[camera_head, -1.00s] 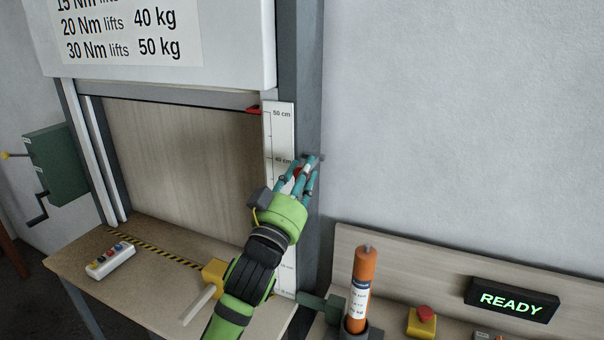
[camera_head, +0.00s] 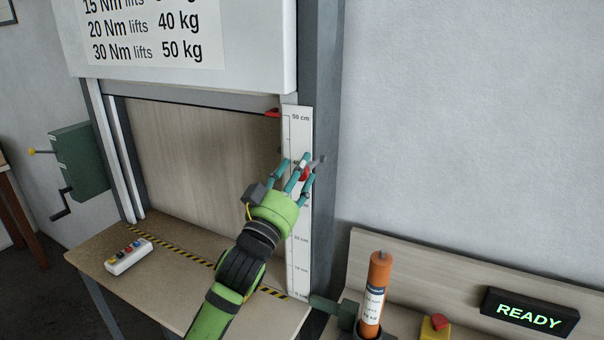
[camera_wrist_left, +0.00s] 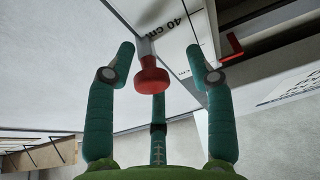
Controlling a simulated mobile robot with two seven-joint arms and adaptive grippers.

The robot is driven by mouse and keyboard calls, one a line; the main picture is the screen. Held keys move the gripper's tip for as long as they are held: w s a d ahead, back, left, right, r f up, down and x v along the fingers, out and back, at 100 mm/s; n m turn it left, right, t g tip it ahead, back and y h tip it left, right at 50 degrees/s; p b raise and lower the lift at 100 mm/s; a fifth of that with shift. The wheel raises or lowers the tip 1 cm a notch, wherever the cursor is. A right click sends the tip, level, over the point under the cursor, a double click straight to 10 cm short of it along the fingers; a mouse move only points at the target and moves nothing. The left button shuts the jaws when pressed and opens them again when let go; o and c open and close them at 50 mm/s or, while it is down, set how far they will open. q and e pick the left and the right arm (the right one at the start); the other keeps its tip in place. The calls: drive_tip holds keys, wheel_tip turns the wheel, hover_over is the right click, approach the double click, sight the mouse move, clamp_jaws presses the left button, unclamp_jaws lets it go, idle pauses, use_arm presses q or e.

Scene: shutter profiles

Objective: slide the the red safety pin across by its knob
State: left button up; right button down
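The red safety pin's knob (camera_head: 305,174) stands out from the grey upright, in front of the white scale, on a short grey bar (camera_head: 318,161). My left gripper (camera_head: 298,172) is at the knob, with its teal fingers spread around it. In the left wrist view the red knob (camera_wrist_left: 151,76) sits between the open fingers of my left gripper (camera_wrist_left: 160,70), with a clear gap to the two side fingers. The third finger is behind the knob, and I cannot tell if it touches. My right gripper is not in view.
The white scale (camera_head: 299,232) runs down beside the shutter panel (camera_head: 205,160), with a red pointer (camera_head: 272,113) near its top. A button box (camera_head: 129,257) lies on the table at left. An orange cylinder (camera_head: 374,290) and READY display (camera_head: 529,312) stand at lower right.

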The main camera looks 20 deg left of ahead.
use_arm(q)
drive_tip(key=shift+a+f, duration=0.1)
drive_tip(key=shift+f, duration=0.05)
drive_tip(key=v, duration=1.2)
idle(0.3)
